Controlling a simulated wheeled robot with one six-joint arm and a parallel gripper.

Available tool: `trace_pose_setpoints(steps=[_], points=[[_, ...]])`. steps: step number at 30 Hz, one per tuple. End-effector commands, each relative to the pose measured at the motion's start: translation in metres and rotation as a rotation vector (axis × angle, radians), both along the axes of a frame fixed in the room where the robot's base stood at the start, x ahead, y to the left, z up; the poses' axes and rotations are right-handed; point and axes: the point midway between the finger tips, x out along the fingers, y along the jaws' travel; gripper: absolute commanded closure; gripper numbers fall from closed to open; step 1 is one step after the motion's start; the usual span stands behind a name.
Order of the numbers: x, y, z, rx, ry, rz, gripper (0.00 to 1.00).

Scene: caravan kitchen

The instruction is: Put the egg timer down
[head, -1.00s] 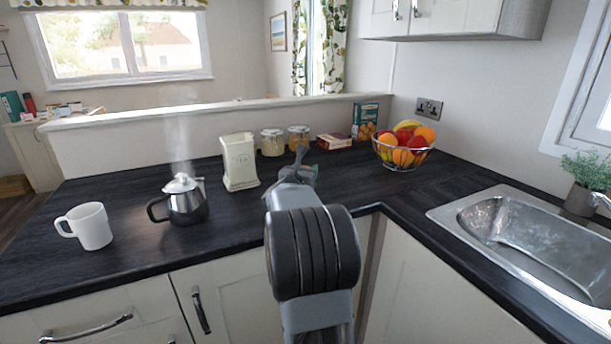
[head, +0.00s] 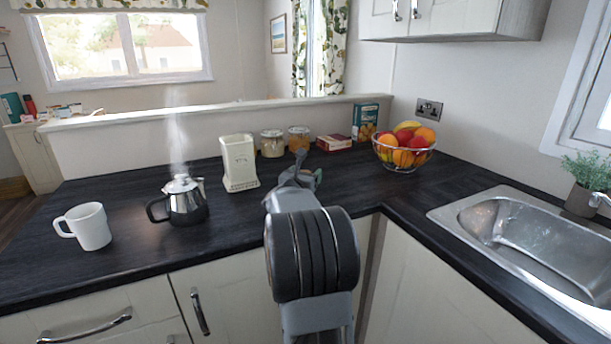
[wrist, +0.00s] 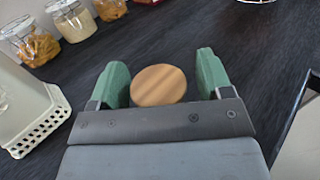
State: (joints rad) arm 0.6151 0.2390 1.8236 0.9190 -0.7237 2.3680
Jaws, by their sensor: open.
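The egg timer (wrist: 159,86) shows in the wrist view as a round, striped wooden top between my gripper's green fingers. My gripper (wrist: 162,84) is open around it. A gap shows between the timer and the right finger; the left finger is very close to it, and I cannot tell if they touch. The timer's lower part is hidden below its top. In the head view my gripper (head: 304,180) is low over the dark worktop (head: 345,185), and my arm hides the timer.
A cream canister (head: 239,163) stands just left of my gripper, with glass jars (head: 272,144) behind. A steaming pot (head: 184,201) and white mug (head: 88,227) are further left. A fruit bowl (head: 404,150) and sink (head: 520,235) are to the right.

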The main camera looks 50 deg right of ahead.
Motion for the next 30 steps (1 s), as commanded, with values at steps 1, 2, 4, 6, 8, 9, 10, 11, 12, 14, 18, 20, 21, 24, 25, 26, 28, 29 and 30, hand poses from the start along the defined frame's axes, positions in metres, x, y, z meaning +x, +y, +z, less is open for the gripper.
trace_pose_setpoints(steps=[1,2,4,6,8,9,10,11,12,14,18,20,21,24,25,26,28,29,30], points=[[0.000,0.000,0.000,0.000,0.000,0.000,0.28],[0.000,0.000,0.000,0.000,0.000,0.000,0.28],[0.000,0.000,0.002,0.000,0.000,0.000,0.28],[0.000,0.000,0.005,0.000,0.001,0.000,0.28],[-0.002,0.007,0.003,0.000,0.000,0.002,0.28],[-0.005,0.013,0.002,0.000,-0.001,0.002,0.28],[-0.007,0.018,0.002,0.000,-0.001,0.002,0.28],[-0.009,0.023,0.002,-0.001,-0.001,0.003,0.28],[-0.012,0.031,0.002,-0.001,-0.001,0.003,0.28],[-0.017,0.042,0.003,-0.001,-0.001,0.004,0.28],[-0.027,0.067,0.003,-0.001,-0.001,0.004,0.28],[-0.032,0.077,0.003,-0.001,-0.002,0.003,0.28],[-0.034,0.083,0.002,0.000,-0.001,0.003,0.28],[-0.039,0.095,0.003,-0.001,-0.002,0.003,0.28],[-0.041,0.098,0.003,-0.001,-0.001,0.002,0.28],[-0.042,0.100,0.003,0.000,-0.001,0.002,0.28],[-0.044,0.105,0.003,0.000,0.000,0.001,0.28],[-0.045,0.107,0.003,-0.001,0.000,0.001,0.28],[-0.046,0.108,0.003,-0.001,0.000,0.001,0.28]])
